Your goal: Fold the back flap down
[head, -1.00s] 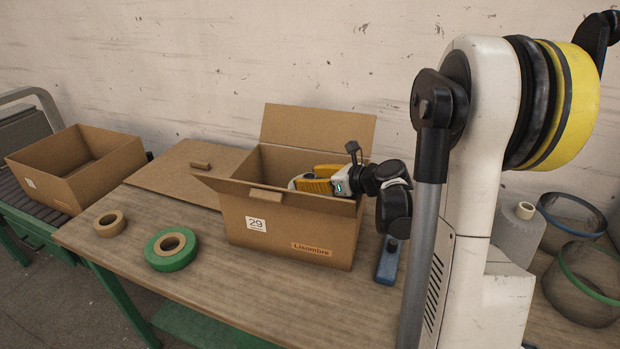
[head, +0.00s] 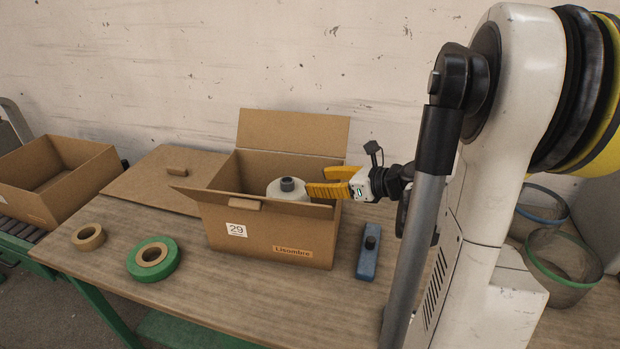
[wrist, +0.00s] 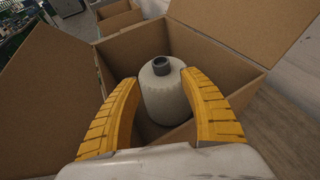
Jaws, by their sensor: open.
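The open cardboard box (head: 265,240) stands on the table, with a label reading 29 on its front. Its back flap (head: 293,132) stands up, leaning slightly back; in the wrist view it is at the upper right (wrist: 295,35). The front flap (head: 215,200) tilts outward and fills the left of the wrist view (wrist: 45,95). A pale yarn cone (head: 288,190) with a grey tip sits inside the box. My gripper (head: 317,182) is open at the box's right side, its yellow fingers either side of the cone in the wrist view (wrist: 160,78). I cannot tell whether they touch it.
A blue tool (head: 369,252) lies right of the box. A green tape roll (head: 153,259) and a tan tape roll (head: 88,237) lie at left. A flat cardboard sheet (head: 140,184) with a small block lies behind them. Another open box (head: 70,185) stands at far left.

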